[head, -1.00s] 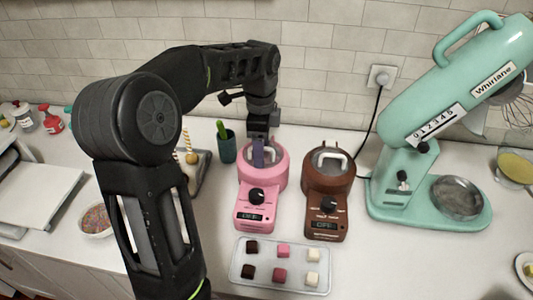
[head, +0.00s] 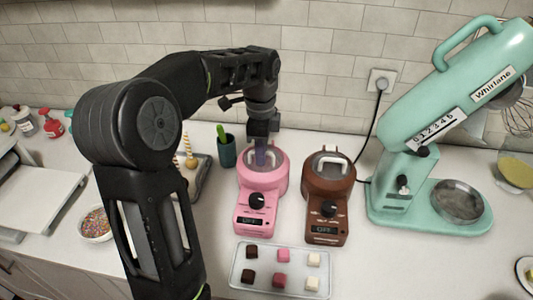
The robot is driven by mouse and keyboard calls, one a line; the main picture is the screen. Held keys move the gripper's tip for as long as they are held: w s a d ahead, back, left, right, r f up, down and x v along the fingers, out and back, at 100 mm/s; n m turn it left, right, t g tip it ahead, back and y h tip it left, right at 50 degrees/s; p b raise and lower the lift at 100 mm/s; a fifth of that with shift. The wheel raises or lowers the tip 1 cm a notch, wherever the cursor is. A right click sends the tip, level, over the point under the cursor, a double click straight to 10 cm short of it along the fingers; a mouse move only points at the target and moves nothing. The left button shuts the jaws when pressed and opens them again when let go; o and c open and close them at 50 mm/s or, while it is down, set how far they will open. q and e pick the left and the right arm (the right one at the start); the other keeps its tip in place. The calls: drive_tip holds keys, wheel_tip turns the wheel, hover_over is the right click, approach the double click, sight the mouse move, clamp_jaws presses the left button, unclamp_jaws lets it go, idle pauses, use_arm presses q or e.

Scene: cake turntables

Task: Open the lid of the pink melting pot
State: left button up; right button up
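The pink melting pot (head: 246,187) stands on the counter, with a black knob and a small display on its front. Its round lid (head: 276,168) is down on the pot. My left gripper (head: 261,160) points down from above, its fingers at the middle of the lid by the handle. The fingers hide most of the handle, and I cannot tell whether they are closed on it. My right gripper is not in view.
A brown melting pot (head: 319,187) with a white lid handle stands close on the right. A tray of chocolates (head: 270,291) lies in front. A green cup (head: 227,152) stands behind left, and a mint mixer (head: 400,200) stands at right.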

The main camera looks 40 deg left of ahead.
use_arm(q)
drive_tip(key=shift+c, duration=0.5)
drive_tip(key=shift+w+a+r+p, duration=0.15)
drive_tip(key=shift+w+r+p, duration=0.1)
drive_tip(key=shift+r+p, duration=0.35)
drive_tip(key=shift+w+a+r+p, duration=0.1)
drive_tip(key=shift+w+r+p, duration=0.15)
drive_tip(key=shift+r+p, duration=0.3)
drive_tip(key=shift+w+a+r+p, duration=0.3)
drive_tip(key=shift+w+r+p, duration=0.05)
drive_tip(key=shift+w+r, duration=0.25)
drive_tip(key=shift+w+a+r, duration=0.15)
drive_tip(key=shift+w+r, duration=0.05)
